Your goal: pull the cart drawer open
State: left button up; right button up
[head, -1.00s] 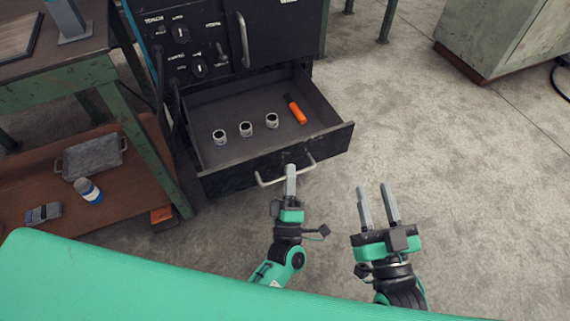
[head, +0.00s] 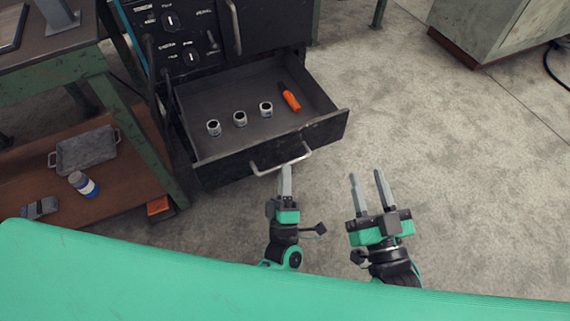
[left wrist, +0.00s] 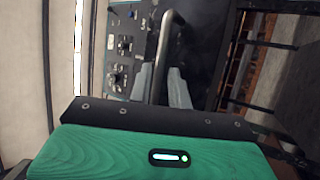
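The cart drawer (head: 270,148) is dark grey and stands well out from the black cart (head: 190,43), its inside exposed. Its pale bar handle (head: 300,154) runs across the front panel; in the left wrist view the handle (left wrist: 168,38) runs upright between the fingers. My left gripper (head: 286,169) has its tips right at the handle, on the near side of the bar. In the left wrist view its fingers (left wrist: 160,70) stand apart, one on each side of the bar. My right gripper (head: 366,174) is open and empty, right of the handle above the floor.
Several small items lie in the drawer: white-grey cups (head: 240,118) and an orange-handled tool (head: 291,101). A green-legged bench (head: 70,70) with a brown lower shelf (head: 115,190) stands left. A grey cabinet (head: 485,28) is at back right. Floor right of the drawer is clear.

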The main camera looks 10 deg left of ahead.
pick_arm(q)
jog(key=v, duration=1.1)
pick_arm(e)
jog(key=shift+s+a+f, duration=0.1)
jog(key=shift+f, duration=0.2)
